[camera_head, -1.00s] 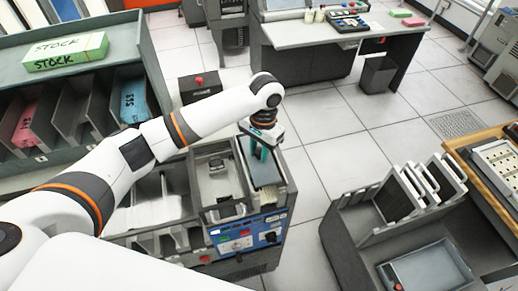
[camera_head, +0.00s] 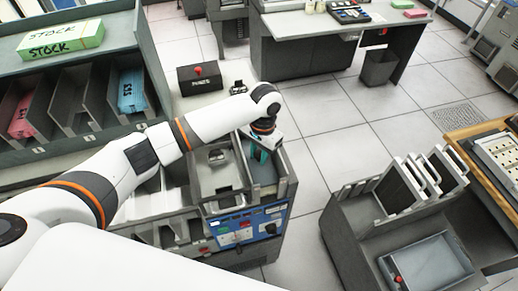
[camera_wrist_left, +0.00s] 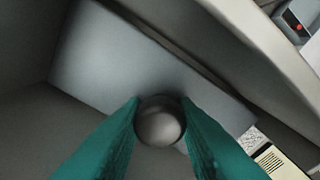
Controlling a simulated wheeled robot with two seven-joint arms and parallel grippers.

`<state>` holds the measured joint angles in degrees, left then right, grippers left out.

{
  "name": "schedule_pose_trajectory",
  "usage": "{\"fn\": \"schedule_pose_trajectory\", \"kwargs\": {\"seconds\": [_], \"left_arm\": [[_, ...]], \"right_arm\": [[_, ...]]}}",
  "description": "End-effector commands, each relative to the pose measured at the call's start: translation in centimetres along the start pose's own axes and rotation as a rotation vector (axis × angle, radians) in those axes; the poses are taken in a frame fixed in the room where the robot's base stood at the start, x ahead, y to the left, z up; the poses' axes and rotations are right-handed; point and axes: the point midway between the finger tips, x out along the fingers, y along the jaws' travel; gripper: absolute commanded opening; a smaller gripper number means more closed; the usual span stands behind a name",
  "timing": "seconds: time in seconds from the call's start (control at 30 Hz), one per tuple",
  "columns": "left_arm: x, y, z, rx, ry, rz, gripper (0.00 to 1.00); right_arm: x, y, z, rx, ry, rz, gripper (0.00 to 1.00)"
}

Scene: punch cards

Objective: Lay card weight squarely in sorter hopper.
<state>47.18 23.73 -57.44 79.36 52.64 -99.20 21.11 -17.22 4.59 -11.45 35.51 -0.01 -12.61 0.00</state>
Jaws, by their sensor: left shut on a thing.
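My left gripper (camera_head: 261,155) is inside the right-hand hopper (camera_head: 284,183) of the grey sorter. In the left wrist view its teal fingers (camera_wrist_left: 160,125) are shut on the round, dark metal knob of the card weight (camera_wrist_left: 135,68). The weight is a flat grey plate lying below the fingers. Its long edge runs roughly parallel to the hopper wall (camera_wrist_left: 215,45), with a dark gap between them. I cannot tell whether the plate rests on the hopper floor or hangs just above it. In the head view the plate is mostly hidden. My right gripper is not in view.
The sorter's blue control panel (camera_head: 250,225) faces front. A stock rack (camera_head: 125,25) stands at left, and a dark box with a red button (camera_head: 200,78) lies behind the sorter. A grey cart (camera_head: 350,215) stands at right, with clear floor between.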

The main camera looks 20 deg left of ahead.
Motion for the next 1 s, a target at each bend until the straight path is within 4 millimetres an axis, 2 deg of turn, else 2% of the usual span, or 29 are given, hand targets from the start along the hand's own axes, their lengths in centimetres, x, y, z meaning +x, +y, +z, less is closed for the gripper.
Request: {"fn": "schedule_pose_trajectory", "kwargs": {"seconds": [0.43,0.47,0.6,0.87,1.0], "left_arm": [[0.64,-0.04,0.14,0.0,-0.002,-0.001,0.0],[0.64,-0.04,0.13,0.0,-0.002,-0.001,0.31],[0.66,-0.04,0.12,0.0,-0.002,-0.001,0.52],[0.75,-0.04,0.07,0.0,0.0,-0.001,0.52],[-0.15,-0.02,0.2,0.001,-0.003,-0.001,0.52]], "right_arm": [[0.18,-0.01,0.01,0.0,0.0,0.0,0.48],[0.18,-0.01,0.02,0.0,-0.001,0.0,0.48],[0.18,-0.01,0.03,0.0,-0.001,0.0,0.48],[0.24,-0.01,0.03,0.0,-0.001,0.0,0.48],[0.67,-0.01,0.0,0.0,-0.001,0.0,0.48]]}}
